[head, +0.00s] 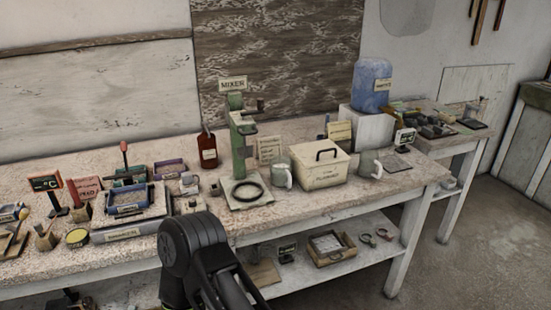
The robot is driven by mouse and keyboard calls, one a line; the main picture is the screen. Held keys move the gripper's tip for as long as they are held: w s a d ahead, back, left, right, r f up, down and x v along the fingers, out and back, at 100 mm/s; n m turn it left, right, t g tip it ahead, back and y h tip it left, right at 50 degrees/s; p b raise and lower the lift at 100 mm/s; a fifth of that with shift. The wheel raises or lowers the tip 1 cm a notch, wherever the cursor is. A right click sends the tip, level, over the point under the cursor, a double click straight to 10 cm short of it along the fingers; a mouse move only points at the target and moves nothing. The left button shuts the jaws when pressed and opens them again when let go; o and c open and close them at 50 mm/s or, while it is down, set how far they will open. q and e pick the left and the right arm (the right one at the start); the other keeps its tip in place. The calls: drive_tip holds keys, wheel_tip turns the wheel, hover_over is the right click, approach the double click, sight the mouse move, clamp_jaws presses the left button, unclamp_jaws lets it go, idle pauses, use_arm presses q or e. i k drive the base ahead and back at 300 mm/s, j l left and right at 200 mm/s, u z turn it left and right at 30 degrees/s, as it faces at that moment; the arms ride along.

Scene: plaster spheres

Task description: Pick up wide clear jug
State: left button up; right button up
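Two pale, handled jug-like vessels stand on the workbench. One greyish vessel (280,174) is left of a cream lidded box, and a whiter one (369,163) is right of it. A large translucent blue container (371,84) with a label stands on a white block farther back. I cannot tell which of these, if any, is the wide clear jug. A black jointed part of my own arm rises at the bottom centre-left, in front of the bench. Neither gripper's fingers show.
The speckled workbench (150,246) runs across the view. A green mixer stand (238,135), a brown bottle (207,148) and the cream box (320,166) crowd its middle. Small tools and trays cover its left. A lower shelf holds a tray (332,246). Floor at right is clear.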

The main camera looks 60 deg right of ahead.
sight(284, 175)
drive_tip(key=k+l, duration=0.1)
drive_tip(key=l, duration=0.3)
drive_tip(key=k+l, duration=0.1)
drive_tip(key=l, duration=0.25)
drive_tip(key=k+l, duration=0.1)
drive_tip(key=l, duration=0.3)
drive_tip(key=k+l, duration=0.1)
drive_tip(key=l, duration=0.25)
drive_tip(key=k+l, duration=0.1)
drive_tip(key=l, duration=0.3)
drive_tip(key=u, duration=0.05)
